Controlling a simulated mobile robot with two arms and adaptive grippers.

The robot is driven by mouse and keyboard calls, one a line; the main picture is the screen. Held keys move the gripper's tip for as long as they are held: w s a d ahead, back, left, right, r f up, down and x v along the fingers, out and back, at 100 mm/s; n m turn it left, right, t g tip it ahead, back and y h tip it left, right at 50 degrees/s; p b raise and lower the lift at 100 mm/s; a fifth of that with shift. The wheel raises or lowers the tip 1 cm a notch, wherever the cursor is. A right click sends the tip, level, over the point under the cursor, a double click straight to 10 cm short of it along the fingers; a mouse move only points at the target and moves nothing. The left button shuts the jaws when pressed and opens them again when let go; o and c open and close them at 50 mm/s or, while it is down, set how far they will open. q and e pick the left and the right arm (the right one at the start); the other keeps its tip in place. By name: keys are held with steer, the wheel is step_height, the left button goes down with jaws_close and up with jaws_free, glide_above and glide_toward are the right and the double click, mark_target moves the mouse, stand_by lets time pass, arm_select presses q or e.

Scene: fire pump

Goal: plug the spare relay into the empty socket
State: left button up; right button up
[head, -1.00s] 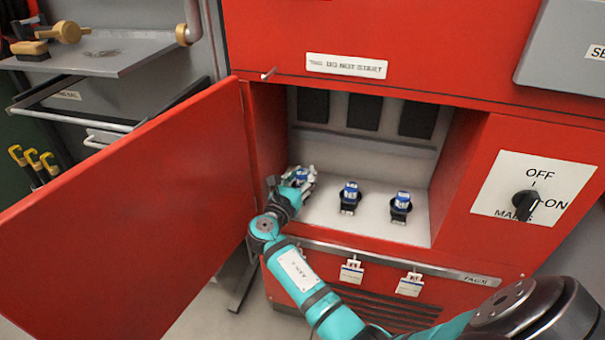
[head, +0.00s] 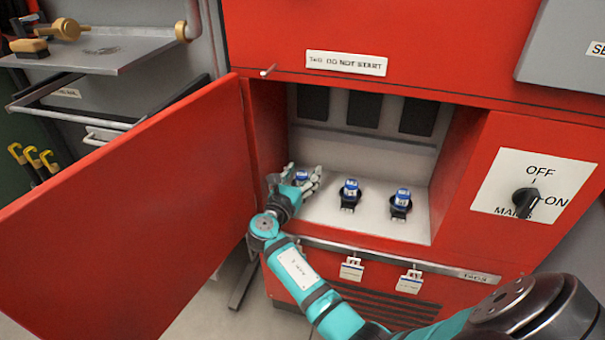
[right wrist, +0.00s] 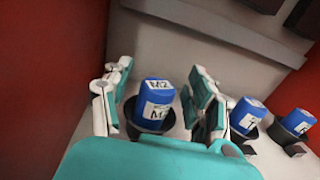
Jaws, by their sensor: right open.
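A blue relay (head: 301,177) with white labels, the top one seeming to read M2, stands at the left of the cabinet floor. In the right wrist view this relay (right wrist: 154,108) looks upright in a round black socket (right wrist: 132,127). My right gripper (head: 303,171) is open, with its fingers on either side of this relay and apart from it. Two more blue relays, a middle one (head: 350,188) and a right one (head: 402,197), sit in black sockets. No empty socket shows; the gripper partly hides the left socket. My left gripper is out of view.
The red cabinet door (head: 130,220) stands open close to the left of my right arm. A row of tags (head: 351,268) hangs below the opening. A mains switch (head: 525,201) is on the right panel. The cabinet floor in front of the relays is clear.

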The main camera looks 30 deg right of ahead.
steer(key=v, duration=1.2)
